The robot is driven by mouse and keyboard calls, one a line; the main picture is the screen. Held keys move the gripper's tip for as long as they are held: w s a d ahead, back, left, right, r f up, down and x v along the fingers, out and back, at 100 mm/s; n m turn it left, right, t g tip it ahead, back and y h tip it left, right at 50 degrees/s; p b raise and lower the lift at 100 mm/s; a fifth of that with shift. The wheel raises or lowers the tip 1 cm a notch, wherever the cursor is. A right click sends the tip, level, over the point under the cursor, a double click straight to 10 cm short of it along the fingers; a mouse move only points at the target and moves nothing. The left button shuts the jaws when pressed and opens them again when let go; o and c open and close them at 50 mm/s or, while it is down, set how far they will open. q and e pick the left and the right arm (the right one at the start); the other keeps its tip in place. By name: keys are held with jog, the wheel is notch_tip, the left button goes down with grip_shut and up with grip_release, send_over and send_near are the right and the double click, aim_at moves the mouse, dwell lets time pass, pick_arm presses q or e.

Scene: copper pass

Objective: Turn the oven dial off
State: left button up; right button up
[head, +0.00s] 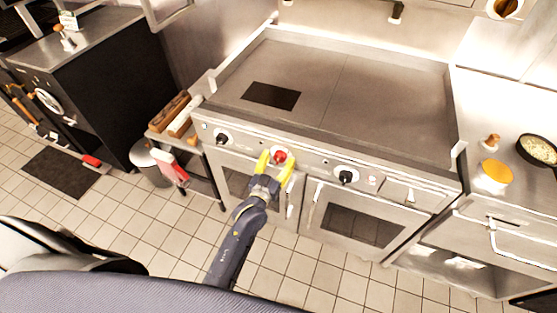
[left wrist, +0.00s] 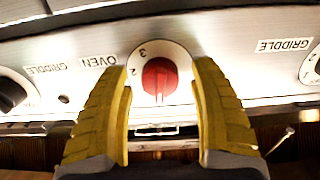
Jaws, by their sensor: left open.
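The oven dial (head: 279,156) is a red knob on a white numbered disc, on the front panel of the griddle range. In the left wrist view the red dial (left wrist: 159,79) sits upper middle, with "OVEN" printed to its left and the figures 2 and 3 visible on its disc. My left gripper (head: 275,161) has yellow fingers and is open. In the left wrist view its fingertips (left wrist: 165,65) stand on either side of the dial, with gaps between them and the red knob. My right gripper is not in view.
Black griddle knobs (head: 221,139) and (head: 346,177) flank the oven dial on the same panel. Oven doors with handles (head: 362,224) lie below. A flat griddle top (head: 380,85) is above. A pan (head: 538,149) rests on the right counter. Tiled floor is open in front.

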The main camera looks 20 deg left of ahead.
pick_arm(q)
jog(key=shift+c, duration=0.3)
grip_shut()
jog(key=shift+f+n, duration=0.1)
jog(key=shift+n, duration=1.1)
jog(key=shift+o, duration=0.3)
grip_release()
jog(key=s+a, duration=0.1)
jog(key=s, duration=1.1)
